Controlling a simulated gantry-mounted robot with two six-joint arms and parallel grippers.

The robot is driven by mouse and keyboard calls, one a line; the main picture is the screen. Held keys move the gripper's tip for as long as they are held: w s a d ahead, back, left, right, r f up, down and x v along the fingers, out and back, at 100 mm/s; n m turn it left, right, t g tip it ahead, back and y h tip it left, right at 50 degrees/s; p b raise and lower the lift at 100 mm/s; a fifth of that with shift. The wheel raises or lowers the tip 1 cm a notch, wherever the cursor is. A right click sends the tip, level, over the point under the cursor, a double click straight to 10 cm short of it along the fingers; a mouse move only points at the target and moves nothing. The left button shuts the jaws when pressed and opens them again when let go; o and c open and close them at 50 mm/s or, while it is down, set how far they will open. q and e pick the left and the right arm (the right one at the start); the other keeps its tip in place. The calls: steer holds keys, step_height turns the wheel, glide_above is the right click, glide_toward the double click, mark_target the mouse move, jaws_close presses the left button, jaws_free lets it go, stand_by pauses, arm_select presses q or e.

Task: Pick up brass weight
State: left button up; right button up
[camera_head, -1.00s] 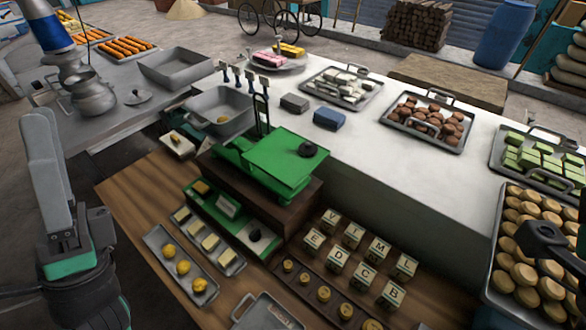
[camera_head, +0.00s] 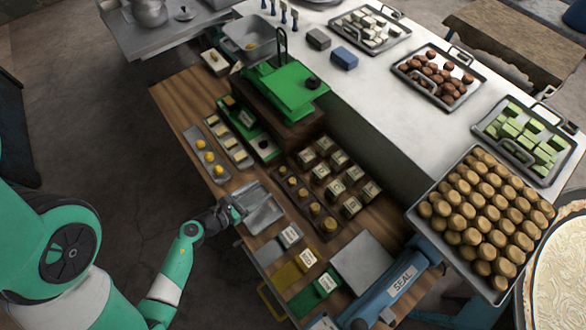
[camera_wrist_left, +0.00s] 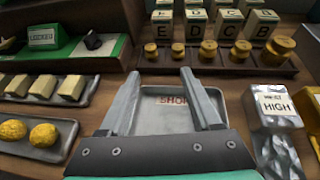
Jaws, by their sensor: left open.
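Several brass weights of graded size stand in a row on a dark wooden rack; the largest brass weight (camera_head: 329,224) is at the near end. In the left wrist view the row runs across the upper right, with the largest brass weight (camera_wrist_left: 279,48) at the right end. My left gripper (camera_head: 236,208) is at the table's left edge, by a metal tray (camera_head: 262,210). In the left wrist view my left gripper (camera_wrist_left: 158,78) is open and empty, its fingers over the tray marked "SHO…" and short of the rack. My right gripper is out of view.
Lettered blocks (camera_head: 339,158) stand directly behind the weights. A green scale (camera_head: 285,88) is farther back. Labelled metal pieces, including "HIGH" (camera_wrist_left: 275,104), and a blue "SEAL" device (camera_head: 400,285) are nearby.

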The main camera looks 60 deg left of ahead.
mark_target(281, 171)
arm_select(q)
steer(key=shift+s+a+r, duration=0.15)
steer(key=shift+a+r, duration=0.05)
steer(key=shift+a, duration=0.15)
steer(key=x, duration=0.6)
steer(key=shift+w+a, duration=0.15)
steer(key=shift+w, duration=0.05)
steer(key=x, duration=0.5)
steer(key=shift+a+r+b, duration=0.1)
steer(key=shift+a+b, duration=0.2)
steer(key=shift+a, duration=0.05)
jaws_close()
